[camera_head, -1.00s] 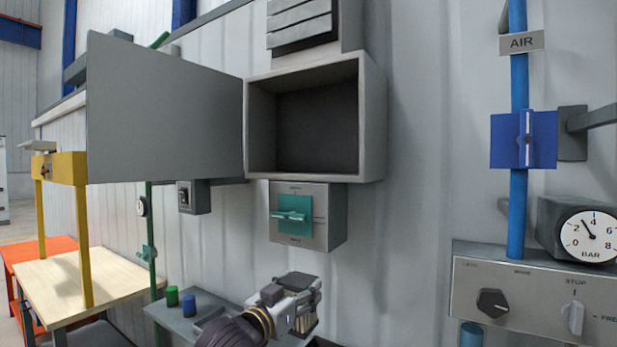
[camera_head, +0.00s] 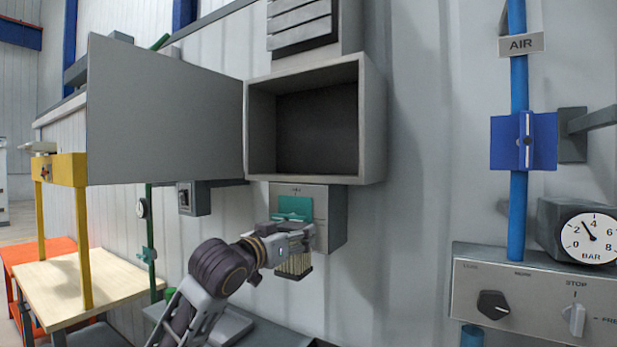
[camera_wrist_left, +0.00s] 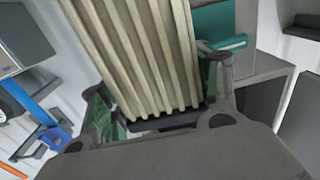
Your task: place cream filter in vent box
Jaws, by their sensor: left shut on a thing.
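The cream filter (camera_wrist_left: 135,55) is a pleated block that fills the middle of the left wrist view. My left gripper (camera_wrist_left: 160,110) is shut on it, with one finger on each side. In the head view the filter (camera_head: 293,266) hangs just below my left gripper (camera_head: 285,243), in front of the teal-handled switch box. The vent box (camera_head: 371,130) is a grey open-fronted box on the wall, above the gripper. Its dark inside looks empty. Its grey door (camera_head: 165,110) stands swung open to the left. My right gripper is not in view.
The switch box (camera_head: 330,215) with a teal handle sits right under the vent box. A small grey shelf (camera_head: 265,333) is below my arm. A blue air pipe (camera_head: 518,200) and control panel (camera_head: 530,300) stand at the right. The wall between is clear.

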